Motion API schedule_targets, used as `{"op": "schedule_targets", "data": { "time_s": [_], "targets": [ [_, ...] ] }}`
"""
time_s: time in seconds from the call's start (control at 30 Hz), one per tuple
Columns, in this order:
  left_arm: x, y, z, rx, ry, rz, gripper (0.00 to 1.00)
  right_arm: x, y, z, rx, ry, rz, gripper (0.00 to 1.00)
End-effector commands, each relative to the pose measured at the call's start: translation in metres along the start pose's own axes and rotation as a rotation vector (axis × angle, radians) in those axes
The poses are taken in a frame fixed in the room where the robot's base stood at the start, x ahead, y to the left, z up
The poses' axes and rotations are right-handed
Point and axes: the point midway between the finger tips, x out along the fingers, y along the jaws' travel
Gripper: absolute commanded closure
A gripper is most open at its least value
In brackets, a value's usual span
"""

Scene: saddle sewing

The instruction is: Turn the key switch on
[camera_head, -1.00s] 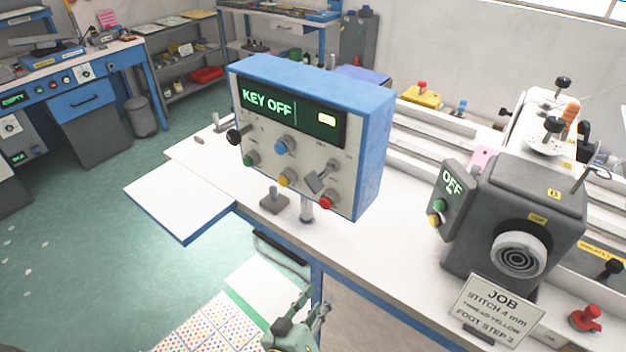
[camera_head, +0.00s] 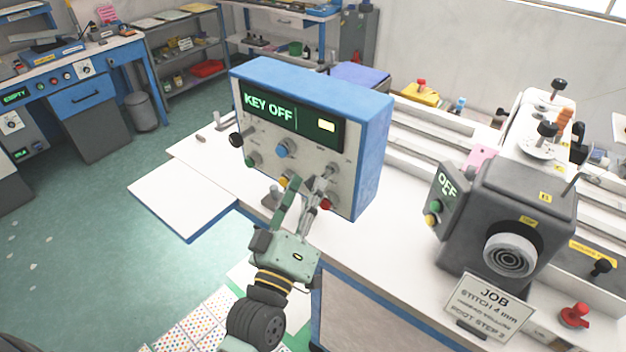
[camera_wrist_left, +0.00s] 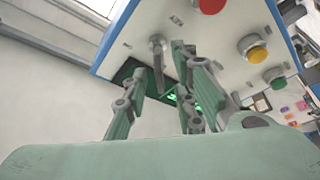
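The blue-and-white control box (camera_head: 372,130) stands on the bench with its display (camera_head: 290,116) reading KEY OFF. Its face has a blue knob, green and yellow buttons and a red button (camera_head: 327,204). My left gripper (camera_head: 314,185) is raised to the lower right of this face, its two fingers apart and pointing at the panel. In the left wrist view a grey metal lever-like part, seemingly the key switch (camera_wrist_left: 157,52), sits between the open fingers. I cannot tell whether they touch it. My right gripper is not in view.
To the right stands a dark machine head (camera_head: 522,200) with a small panel reading OFF (camera_head: 447,185). A JOB card (camera_head: 489,305) stands in front of it. The white bench top (camera_head: 190,200) is clear at the left.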

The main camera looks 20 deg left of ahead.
Motion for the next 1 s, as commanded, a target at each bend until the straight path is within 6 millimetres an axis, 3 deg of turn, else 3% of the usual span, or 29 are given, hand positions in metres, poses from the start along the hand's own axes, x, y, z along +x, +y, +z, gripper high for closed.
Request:
{"op": "schedule_targets", "data": {
  "time_s": [0.17, 0.47, 0.77, 1.0],
  "targets": [
    [0.015, 0.001, 0.0, 0.0, 0.0, 0.0, 0.75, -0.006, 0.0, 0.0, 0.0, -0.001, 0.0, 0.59],
    [0.016, -0.001, 0.001, 0.0, -0.001, -0.001, 0.75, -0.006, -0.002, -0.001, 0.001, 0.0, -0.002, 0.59],
    [0.016, -0.001, 0.001, 0.001, -0.001, -0.001, 1.0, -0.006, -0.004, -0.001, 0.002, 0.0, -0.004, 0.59],
    [0.016, -0.001, 0.001, 0.001, -0.002, -0.002, 1.0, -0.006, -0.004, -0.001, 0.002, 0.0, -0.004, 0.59]
  ]
}}
